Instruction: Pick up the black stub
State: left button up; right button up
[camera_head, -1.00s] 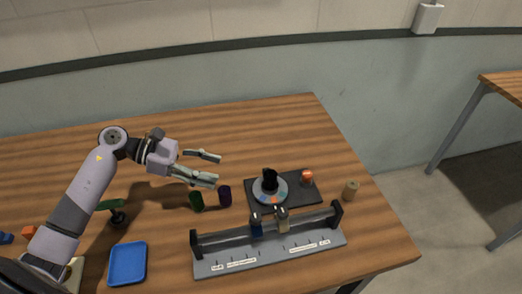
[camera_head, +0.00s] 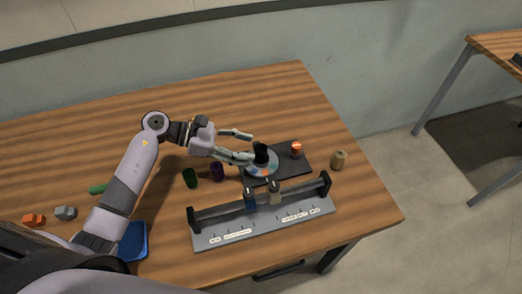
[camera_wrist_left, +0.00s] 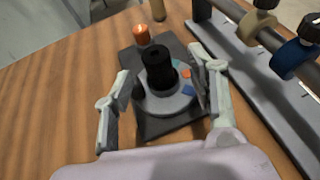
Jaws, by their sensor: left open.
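The black stub (camera_head: 261,152) stands upright on a round grey disc (camera_head: 262,170) with coloured patches, set on a dark base plate (camera_head: 289,169). In the left wrist view the stub (camera_wrist_left: 158,68) lies ahead, between the two fingers and beyond their tips. My left gripper (camera_head: 252,148) is open and empty, its fingers reaching to the disc from the left. In the left wrist view the left gripper (camera_wrist_left: 160,88) has one finger on each side of the disc. I cannot tell whether either finger touches it. My right gripper does not show.
An orange-topped piece (camera_head: 296,149) stands on the plate's far side. A tan cylinder (camera_head: 338,160) stands to its right.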

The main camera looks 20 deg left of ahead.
aim_at(259, 147)
pick_arm(q)
jog(key=shift+w+d, duration=0.15)
jog(key=shift+d, duration=0.25)
jog(key=p+x, duration=0.2)
jog(key=x, duration=0.1)
jog(key=shift+w+d+f, duration=0.2)
jog(key=shift+w+d, duration=0.05)
jog(key=shift+w+d+f, duration=0.1)
jog(key=shift+d+f, duration=0.15)
jog(key=shift+d, duration=0.1)
jog(key=shift+a, duration=0.1)
jog(key=shift+c, duration=0.7)
grip_shut()
